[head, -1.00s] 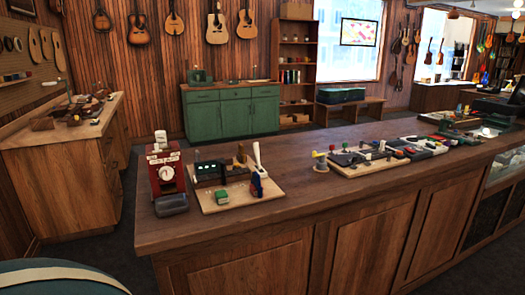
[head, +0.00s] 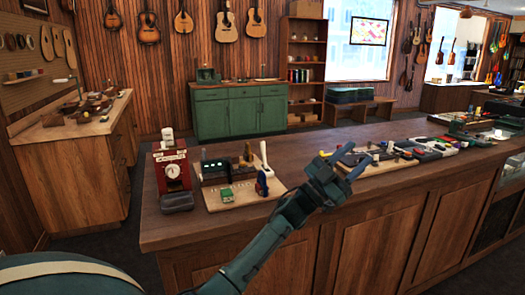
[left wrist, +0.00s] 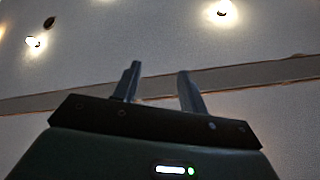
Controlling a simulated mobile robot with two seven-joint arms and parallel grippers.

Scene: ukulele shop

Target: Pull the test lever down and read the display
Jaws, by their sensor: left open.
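A wooden board (head: 215,204) on the counter bears a dark box (head: 214,172) with small green lights and a pale upright lever (head: 264,154) by a blue part. Left of it stands a red device (head: 170,168) with a round white dial and a white top piece. I cannot tell which part is the display; no reading is legible. My left gripper (head: 345,165) is raised in front of the counter, right of the board and apart from it. In the left wrist view its fingers (left wrist: 157,85) are spread and empty, facing the ceiling. My right gripper is out of view.
A second board of small tools and parts (head: 385,153) lies on the counter behind my left gripper. The counter's front edge (head: 400,192) runs across the view. Bare counter top shows between the boards. A workbench (head: 80,135) stands at the left.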

